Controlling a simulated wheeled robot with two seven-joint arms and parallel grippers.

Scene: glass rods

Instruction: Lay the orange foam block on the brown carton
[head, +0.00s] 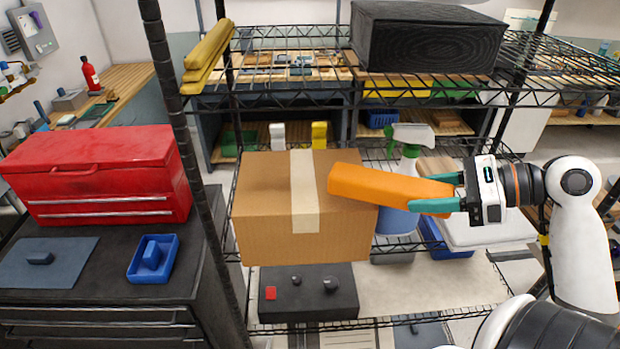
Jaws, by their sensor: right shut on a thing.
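The orange foam block (385,187) is long and held sideways by its right end. Its left end is over the right part of the top of the brown carton (265,200); I cannot tell whether it touches. The carton is closed, with a pale tape strip down its middle, and stands on a wire shelf. My right gripper (440,195) comes in from the right, with teal fingers shut on the block, beside the carton's right side. My left gripper is not in view.
A spray bottle (408,145) stands behind the block, right of the carton. A black box (425,38) sits on the upper shelf. A black shelf post (190,150) rises left of the carton, beside a red toolbox (95,175). A dark box with knobs (308,292) lies below.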

